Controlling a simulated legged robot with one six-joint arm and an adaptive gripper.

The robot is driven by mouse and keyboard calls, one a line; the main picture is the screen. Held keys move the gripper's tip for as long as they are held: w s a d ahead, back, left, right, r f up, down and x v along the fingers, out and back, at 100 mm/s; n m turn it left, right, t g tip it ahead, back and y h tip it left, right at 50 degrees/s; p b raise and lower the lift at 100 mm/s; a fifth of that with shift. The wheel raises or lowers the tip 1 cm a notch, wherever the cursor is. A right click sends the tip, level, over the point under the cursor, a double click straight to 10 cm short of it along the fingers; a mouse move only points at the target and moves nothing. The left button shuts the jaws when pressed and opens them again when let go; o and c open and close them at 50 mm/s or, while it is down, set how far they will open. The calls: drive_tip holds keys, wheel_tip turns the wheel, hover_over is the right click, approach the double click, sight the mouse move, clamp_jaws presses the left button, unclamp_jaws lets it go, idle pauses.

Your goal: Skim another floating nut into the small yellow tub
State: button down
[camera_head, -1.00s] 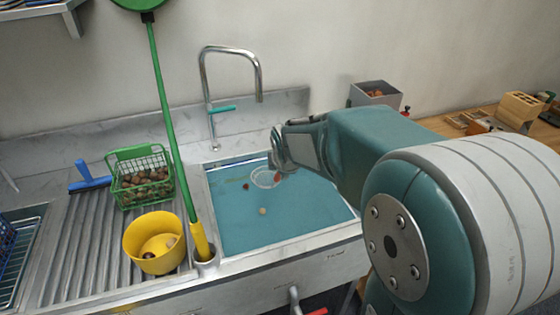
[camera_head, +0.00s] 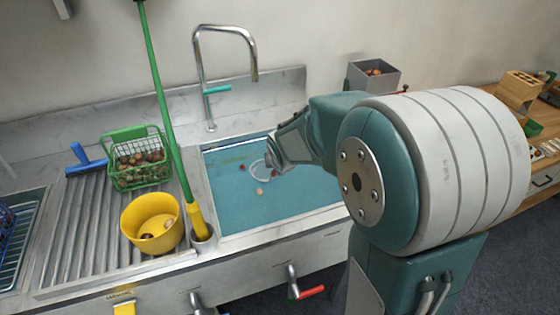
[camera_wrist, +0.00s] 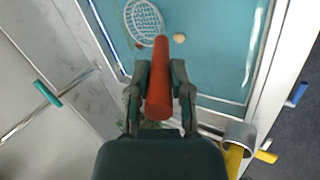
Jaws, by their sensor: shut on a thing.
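My gripper (camera_wrist: 158,85) is shut on the red handle (camera_wrist: 159,70) of a skimmer. The skimmer's pale mesh head (camera_wrist: 143,21) is over the blue water, and its ring (camera_head: 258,169) shows in the head view near the middle of the basin. A pale nut (camera_wrist: 179,38) floats beside the mesh, apart from it; it also shows in the head view (camera_head: 260,191). A brown nut (camera_head: 242,167) is left of the ring. I see no nut clearly on the mesh. The small yellow tub (camera_head: 138,236) stands left of the basin with a few nuts inside.
A green wire basket (camera_head: 140,180) of nuts and a blue-handled tool (camera_head: 86,160) are on the ribbed drainer. A green pole (camera_head: 165,100) stands in a holder beside the basin. The tap (camera_head: 208,90) rises behind it. A grey box (camera_head: 372,76) is at the back right.

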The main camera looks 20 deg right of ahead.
drive_tip(key=shift+a+f, duration=0.15)
drive_tip(key=shift+f, duration=0.9)
drive_tip(key=shift+w+a+f, duration=1.95)
drive_tip(key=shift+w+a, duration=1.05)
wheel_tip(320, 180, up, 13)
drive_tip(key=shift+f, duration=0.15)
idle(0.5)
